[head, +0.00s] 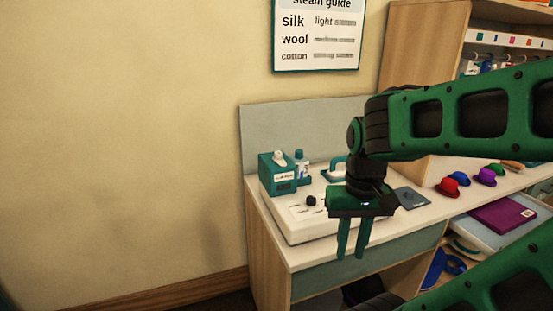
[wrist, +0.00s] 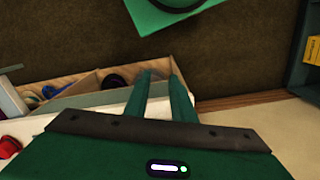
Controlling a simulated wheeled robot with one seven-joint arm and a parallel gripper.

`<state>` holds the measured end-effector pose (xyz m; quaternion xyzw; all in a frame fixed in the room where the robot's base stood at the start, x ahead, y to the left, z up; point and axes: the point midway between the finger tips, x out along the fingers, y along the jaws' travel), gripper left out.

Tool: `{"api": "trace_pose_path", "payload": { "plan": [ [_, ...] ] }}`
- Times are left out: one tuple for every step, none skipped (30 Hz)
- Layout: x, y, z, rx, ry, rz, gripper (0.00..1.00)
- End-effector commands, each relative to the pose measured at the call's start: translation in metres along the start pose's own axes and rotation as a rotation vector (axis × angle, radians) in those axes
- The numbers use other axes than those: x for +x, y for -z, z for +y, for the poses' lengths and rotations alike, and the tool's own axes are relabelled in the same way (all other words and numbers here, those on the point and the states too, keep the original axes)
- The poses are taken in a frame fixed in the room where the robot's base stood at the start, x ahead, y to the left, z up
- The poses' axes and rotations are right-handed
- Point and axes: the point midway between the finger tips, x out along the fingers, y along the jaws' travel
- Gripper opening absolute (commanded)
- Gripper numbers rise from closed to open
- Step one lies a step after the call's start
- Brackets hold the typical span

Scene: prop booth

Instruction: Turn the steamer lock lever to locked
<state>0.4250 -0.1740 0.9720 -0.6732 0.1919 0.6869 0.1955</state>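The steamer (head: 300,222) is a low white unit on the counter, with a small black knob or lever (head: 311,201) on its top. I cannot tell which way this part is turned, or whether it is the lock lever. A teal box with a white cap (head: 276,172) stands at its back left. My gripper (head: 348,254) points down in front of the counter, to the right of the steamer's front. Its two green fingers are apart with nothing between them; they also show in the wrist view (wrist: 160,76). My wrist hides part of the counter behind it.
The counter (head: 420,216) carries a red hat (head: 448,187), a purple hat (head: 485,177) and a dark flat card (head: 410,199) at right. An open drawer (head: 497,238) holds a purple book (head: 502,215). A steam guide poster (head: 318,35) hangs above. Free room lies left of the counter.

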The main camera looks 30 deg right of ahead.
Motion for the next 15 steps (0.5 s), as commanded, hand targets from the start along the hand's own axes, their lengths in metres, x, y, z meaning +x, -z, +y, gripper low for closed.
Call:
{"api": "trace_pose_path", "payload": {
  "plan": [
    [-0.006, 0.005, 0.001, 0.01, 0.002, 0.017, 0.36],
    [-0.01, 0.011, 0.001, 0.017, -0.001, 0.021, 0.4],
    [-0.016, 0.022, -0.001, 0.031, -0.005, 0.029, 0.4],
    [-0.021, 0.033, -0.002, 0.042, -0.01, 0.035, 0.4],
    [-0.027, 0.045, -0.004, 0.054, -0.015, 0.043, 0.4],
    [-0.035, 0.063, -0.007, 0.076, -0.023, 0.056, 0.4],
    [-0.042, 0.078, -0.01, 0.094, -0.029, 0.068, 0.4],
    [-0.05, 0.093, -0.013, 0.112, -0.035, 0.08, 0.4],
    [-0.059, 0.114, -0.018, 0.138, -0.043, 0.097, 0.4],
    [-0.066, 0.129, -0.022, 0.156, -0.049, 0.11, 0.4],
    [-0.072, 0.144, -0.028, 0.174, -0.054, 0.124, 0.4],
    [-0.081, 0.164, -0.034, 0.2, -0.061, 0.143, 0.4],
    [-0.087, 0.179, -0.04, 0.216, -0.066, 0.157, 0.4],
    [-0.092, 0.194, -0.046, 0.236, -0.071, 0.172, 0.4],
    [-0.1, 0.213, -0.054, 0.259, -0.076, 0.193, 0.4]
  ]
}}
